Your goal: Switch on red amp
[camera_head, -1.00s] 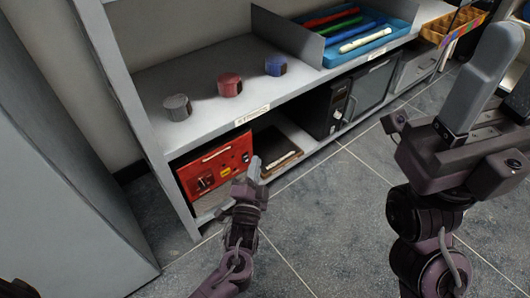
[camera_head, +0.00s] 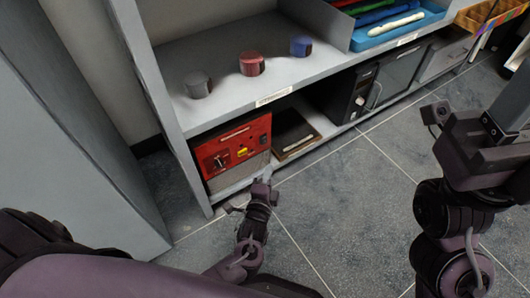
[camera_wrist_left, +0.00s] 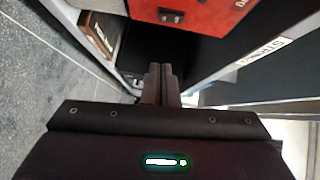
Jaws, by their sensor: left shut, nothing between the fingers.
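The red amp (camera_head: 235,149) stands in the lower shelf bay at the left, with its front facing out. My right gripper (camera_head: 498,125) is at the right edge, partly cut off.
A dark framed tray (camera_head: 293,138) lies right of the amp, and a black computer-like case (camera_head: 354,93) stands beyond it. The shelf board above (camera_head: 225,108) holds grey, red and blue knob-like cylinders. A grey cabinet side (camera_head: 70,150) is at the left. The floor in front is clear.

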